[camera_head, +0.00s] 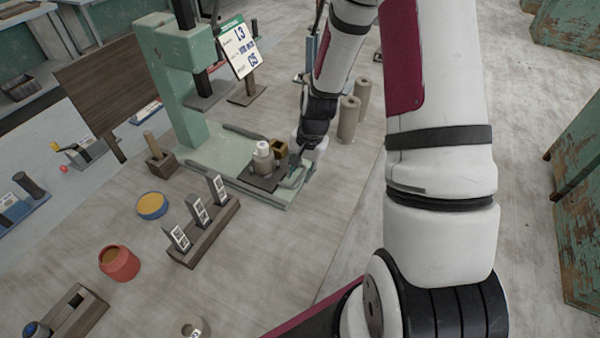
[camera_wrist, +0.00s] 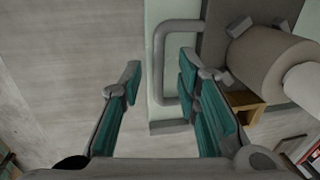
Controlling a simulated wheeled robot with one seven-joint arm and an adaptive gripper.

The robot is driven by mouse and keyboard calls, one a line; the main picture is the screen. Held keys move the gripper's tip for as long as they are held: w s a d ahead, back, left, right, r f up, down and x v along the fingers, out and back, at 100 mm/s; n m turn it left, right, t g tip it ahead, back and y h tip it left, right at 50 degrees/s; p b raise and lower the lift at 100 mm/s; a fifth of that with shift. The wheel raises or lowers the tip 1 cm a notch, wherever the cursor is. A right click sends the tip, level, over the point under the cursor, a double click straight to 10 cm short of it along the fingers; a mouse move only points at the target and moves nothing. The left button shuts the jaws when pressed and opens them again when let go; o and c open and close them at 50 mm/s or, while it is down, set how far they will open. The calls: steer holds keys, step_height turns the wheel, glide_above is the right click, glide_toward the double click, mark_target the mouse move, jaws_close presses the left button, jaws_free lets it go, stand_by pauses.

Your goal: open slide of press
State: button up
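The green press (camera_head: 171,85) stands on the table with its dark ram plate (camera_head: 208,96) raised. Its slide (camera_head: 258,184) is a dark plate near the right end of the green base, to the right of the ram. A pale cylinder with a white top (camera_head: 262,157) and a small wooden block (camera_head: 279,149) are on it. In the wrist view, the slide's grey U-shaped handle (camera_wrist: 159,88) shows between my teal fingers. My gripper (camera_wrist: 160,66) is open, a finger on each side of the handle bar; contact is not visible. In the head view, my wrist partly hides the handle end.
A sign (camera_head: 238,49) stands behind the press. Two tan cylinders (camera_head: 348,118) stand right of my wrist. A rack of labelled blocks (camera_head: 203,231), a yellow-filled blue bowl (camera_head: 152,205) and a red pot (camera_head: 119,262) are in front.

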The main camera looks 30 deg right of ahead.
step_height(320, 180, up, 11)
steer(key=s+d, duration=0.1)
steer(key=shift+s+f, duration=0.2)
steer(key=shift+s, duration=0.15)
steer(key=shift+r, duration=0.1)
steer(key=s+a+r+n+t, duration=0.1)
steer(key=s+a+r+n, duration=0.2)
steer(key=s+r, duration=0.3)
steer(key=s+a+r+n+t, duration=0.1)
steer(key=s+a+r+n, duration=0.2)
steer(key=s+r, duration=0.3)
steer(key=s+a+r+n+t+h, duration=0.1)
steer(key=s+a+r+n, duration=0.3)
steer(key=s+r, duration=0.3)
step_height(320, 180, up, 4)
steer(key=shift+r+n+t, duration=0.1)
steer(key=shift+n+t, duration=0.3)
steer(key=shift+n, duration=0.1)
steer(key=shift+a, duration=0.1)
stand_by(1.0)
